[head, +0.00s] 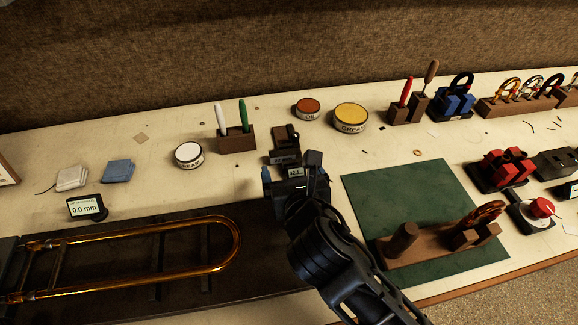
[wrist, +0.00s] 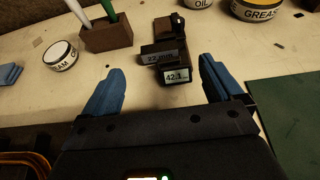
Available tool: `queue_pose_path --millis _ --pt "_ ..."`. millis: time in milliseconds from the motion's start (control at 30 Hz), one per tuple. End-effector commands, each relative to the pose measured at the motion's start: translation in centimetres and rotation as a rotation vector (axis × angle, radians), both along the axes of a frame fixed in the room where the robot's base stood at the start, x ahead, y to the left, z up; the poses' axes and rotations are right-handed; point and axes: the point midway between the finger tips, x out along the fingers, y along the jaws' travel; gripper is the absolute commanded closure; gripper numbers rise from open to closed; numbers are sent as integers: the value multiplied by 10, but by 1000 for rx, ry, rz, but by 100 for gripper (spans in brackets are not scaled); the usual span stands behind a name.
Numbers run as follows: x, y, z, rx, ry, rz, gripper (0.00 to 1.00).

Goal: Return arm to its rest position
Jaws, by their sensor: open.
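My gripper (wrist: 158,95) is open, its two blue fingers apart with nothing between them in the wrist view. In the head view, my arm reaches in from the lower right, and the gripper is over the middle of the bench. Just beyond the fingers stands a dark holder with small displays (wrist: 165,60), one reading about 42.1. In the head view this holder (head: 284,155) is partly hidden behind my gripper and wrist.
A brass slide (head: 220,262) lies on a dark tray at the left. A green mat (head: 365,185) with a wooden block (head: 430,248) is right of my arm. A pen holder (head: 237,142), white tin (head: 188,155) and grease tin (head: 350,116) stand behind.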

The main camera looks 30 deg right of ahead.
Motion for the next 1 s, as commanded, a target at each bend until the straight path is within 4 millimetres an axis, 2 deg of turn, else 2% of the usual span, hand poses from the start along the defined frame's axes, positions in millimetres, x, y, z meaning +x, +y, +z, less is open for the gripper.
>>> queue_pose_path --millis 567,733,900,1000 --pt "-4 4 0 31 -24 5 7" --pt "-27 29 1 238 -148 39 7" --pt "-65 60 8 573 -265 88 7" --pt "-88 71 12 771 -297 102 7"
